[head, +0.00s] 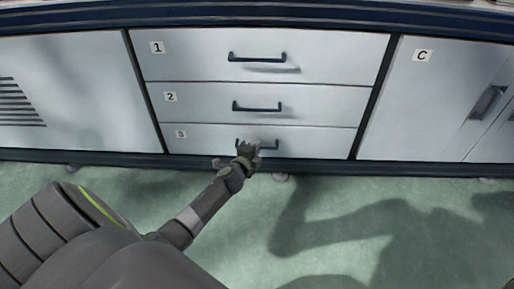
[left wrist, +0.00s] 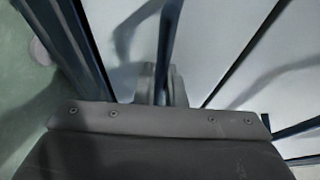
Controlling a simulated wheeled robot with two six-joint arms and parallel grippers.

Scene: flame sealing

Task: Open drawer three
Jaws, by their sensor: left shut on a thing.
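Drawer three (head: 318,139) is the lowest of a stack of three white drawers, marked with a small "3" label, and its front looks flush with the drawers above. Its dark bar handle (head: 270,146) is partly hidden by my left gripper (head: 246,148). My left gripper is shut on the left part of that handle. In the left wrist view the handle (left wrist: 168,45) runs down between the fingers (left wrist: 165,88), close to the white drawer front. My right gripper is not in view.
Drawer two (head: 310,104) and drawer one (head: 330,55) sit above, both shut, each with a dark bar handle. A cabinet door marked C (head: 425,105) is at the right, and a vented panel (head: 70,100) at the left. The green floor (head: 400,220) in front is clear.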

